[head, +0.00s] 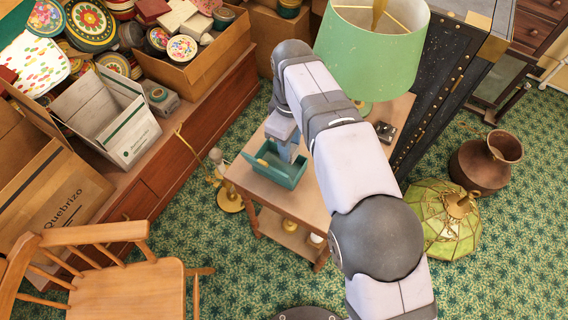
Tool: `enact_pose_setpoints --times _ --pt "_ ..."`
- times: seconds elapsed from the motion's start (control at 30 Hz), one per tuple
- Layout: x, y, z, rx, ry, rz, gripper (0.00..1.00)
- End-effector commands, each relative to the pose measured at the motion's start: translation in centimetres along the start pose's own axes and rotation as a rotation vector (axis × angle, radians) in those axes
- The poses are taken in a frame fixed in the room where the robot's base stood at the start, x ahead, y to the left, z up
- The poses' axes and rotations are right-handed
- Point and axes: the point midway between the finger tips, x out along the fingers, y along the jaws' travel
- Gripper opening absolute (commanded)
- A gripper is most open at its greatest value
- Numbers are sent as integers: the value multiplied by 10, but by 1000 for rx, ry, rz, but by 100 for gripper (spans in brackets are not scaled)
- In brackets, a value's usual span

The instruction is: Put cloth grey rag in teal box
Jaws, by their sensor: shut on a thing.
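The teal box (289,182) is a small open tray on the wooden side table (303,207), left of the lamp. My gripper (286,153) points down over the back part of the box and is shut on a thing. A small blue-grey patch shows at the fingers, which I take for the grey rag; its outline is too small to make out. I cannot tell whether it touches the box floor. A small yellowish item (263,162) shows at the box's left end. My forearm covers part of the table.
A green-shaded lamp (372,45) and a small dark object (385,131) stand on the table. A brass candlestick-like lamp (229,196) stands at left. A black trunk (445,80), copper jug (484,163) and green glass shade (440,218) are at right. A chair (125,285) is front left.

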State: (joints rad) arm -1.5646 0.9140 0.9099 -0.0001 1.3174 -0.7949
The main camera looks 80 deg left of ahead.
Motion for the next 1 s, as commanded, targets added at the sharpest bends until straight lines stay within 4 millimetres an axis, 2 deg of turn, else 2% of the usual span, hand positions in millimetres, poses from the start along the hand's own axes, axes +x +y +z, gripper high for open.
enact_pose_setpoints --times 0.2,0.3,0.63,0.9,1.0 --pt "35 -1 1 2 -4 -4 6" --pt "45 -1 1 2 -2 -2 6" --pt "57 -1 1 3 -2 -2 6" --pt "85 -1 1 3 -2 -2 6" --pt "90 0 1 3 0 0 6"
